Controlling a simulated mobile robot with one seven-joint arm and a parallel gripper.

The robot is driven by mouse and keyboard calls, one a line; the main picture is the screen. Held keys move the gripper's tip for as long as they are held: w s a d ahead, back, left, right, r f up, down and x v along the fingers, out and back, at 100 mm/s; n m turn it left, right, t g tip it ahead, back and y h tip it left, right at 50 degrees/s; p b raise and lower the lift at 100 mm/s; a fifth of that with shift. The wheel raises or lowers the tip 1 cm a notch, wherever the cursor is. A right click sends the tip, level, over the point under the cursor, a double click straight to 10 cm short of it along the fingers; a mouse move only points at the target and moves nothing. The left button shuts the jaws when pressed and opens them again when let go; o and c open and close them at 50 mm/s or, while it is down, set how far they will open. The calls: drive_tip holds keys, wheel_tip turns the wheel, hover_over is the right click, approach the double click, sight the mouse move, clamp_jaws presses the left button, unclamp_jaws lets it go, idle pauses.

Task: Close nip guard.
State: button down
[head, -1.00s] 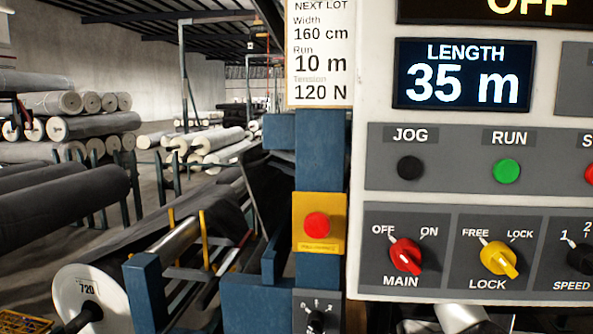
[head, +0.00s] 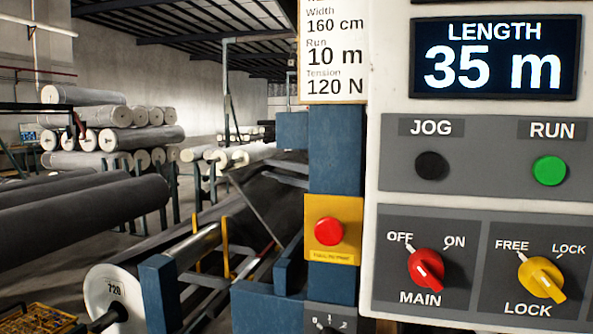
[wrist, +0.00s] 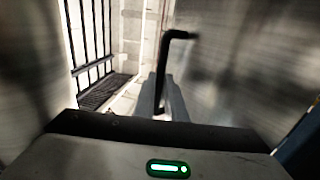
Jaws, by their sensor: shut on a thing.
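In the wrist view my gripper (wrist: 162,105) points away from the camera. Its two pale fingers are shut on the lower end of a black bent handle (wrist: 172,60), which rises between them and bends right at its top. A blurred grey surface (wrist: 245,75) fills the right side behind the handle; I cannot tell whether it is the nip guard. My gripper is not in the head view, and no part there is clearly the guard. A dark tilted panel (head: 277,205) stands behind the blue machine post (head: 335,150).
The control panel (head: 480,185) fills the right of the head view, with a red stop button (head: 328,231) on the post. A fabric roll end (head: 105,295) is at lower left. Stacked rolls (head: 115,135) stand farther back. The wrist view shows dark bars (wrist: 88,40) at upper left.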

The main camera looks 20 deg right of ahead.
sight(255, 178)
drive_tip(key=shift+w+a+r, duration=0.35)
drive_tip(key=shift+a+r, duration=0.1)
drive_tip(key=shift+a, duration=0.1)
drive_tip(key=w+a+f, duration=0.3)
drive_tip(key=a, duration=0.1)
drive_tip(key=shift+w+a+f, duration=0.25)
drive_tip(key=shift+a+f, duration=0.2)
drive_tip(key=shift+a, duration=0.15)
idle(0.5)
drive_tip(key=c, duration=1.8)
unclamp_jaws()
drive_tip(key=shift+a+f, duration=0.15)
drive_tip(key=shift+a, duration=0.05)
drive_tip(key=shift+d+f, duration=0.15)
drive_tip(key=shift+d, duration=0.1)
drive_tip(key=shift+s+d+f, duration=0.15)
drive_tip(key=shift+s+d, duration=0.05)
drive_tip(key=shift+d, duration=0.3)
drive_tip(key=v, duration=0.5)
drive_tip(key=p+v, duration=0.1)
drive_tip(key=v, duration=1)
drive_tip(key=shift+s+r, duration=0.25)
drive_tip(key=shift+r, duration=0.05)
